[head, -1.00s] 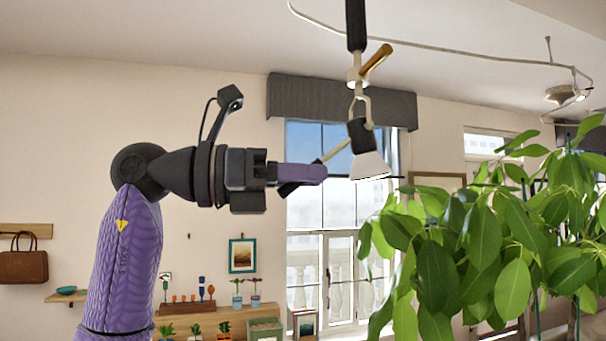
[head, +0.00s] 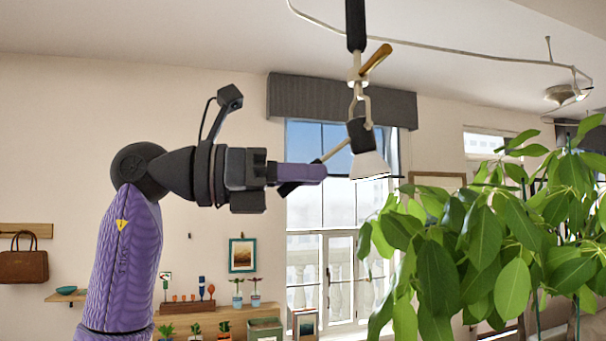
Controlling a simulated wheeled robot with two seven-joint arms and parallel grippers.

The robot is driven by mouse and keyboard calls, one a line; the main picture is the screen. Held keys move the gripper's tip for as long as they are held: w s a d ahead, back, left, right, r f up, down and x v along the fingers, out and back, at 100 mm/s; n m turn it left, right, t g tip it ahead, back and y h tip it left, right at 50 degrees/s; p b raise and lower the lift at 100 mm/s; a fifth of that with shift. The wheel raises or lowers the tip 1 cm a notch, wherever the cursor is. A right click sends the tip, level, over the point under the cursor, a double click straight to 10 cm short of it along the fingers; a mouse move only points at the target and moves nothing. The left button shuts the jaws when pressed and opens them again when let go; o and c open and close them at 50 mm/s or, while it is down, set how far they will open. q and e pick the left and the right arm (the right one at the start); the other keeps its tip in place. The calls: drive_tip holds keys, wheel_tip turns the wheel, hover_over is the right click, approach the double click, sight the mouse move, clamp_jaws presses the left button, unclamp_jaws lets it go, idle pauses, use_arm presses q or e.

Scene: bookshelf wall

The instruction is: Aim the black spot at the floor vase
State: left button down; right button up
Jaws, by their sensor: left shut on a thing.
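The black spot (head: 361,135) hangs from a rod under the ceiling. Its pale flared shade (head: 369,165) points down and slightly right. A thin pale handle (head: 337,150) sticks out from it to the lower left and passes behind my finger, with a dark end showing below. My left gripper (head: 318,173) is shut on this handle, left of the shade. The exact grip is partly hidden by the purple finger. My right gripper is not in view. No floor vase shows in this view.
A large leafy plant (head: 485,235) fills the lower right, close to the spot. A window (head: 322,205) is behind. A ceiling cable (head: 470,57) runs above to another lamp (head: 561,93). A shelf with small pots (head: 236,301) stands at the lower left.

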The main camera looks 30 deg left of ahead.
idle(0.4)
use_arm(q)
drive_tip(key=h+b, duration=0.1)
drive_tip(key=b, duration=0.1)
drive_tip(key=w+d+f+t+h+b, duration=0.1)
drive_tip(key=shift+f+t+b, duration=0.25)
drive_tip(key=shift+t+b, duration=0.05)
drive_tip(key=shift+b, duration=0.05)
drive_tip(key=c, duration=0.6)
unclamp_jaws()
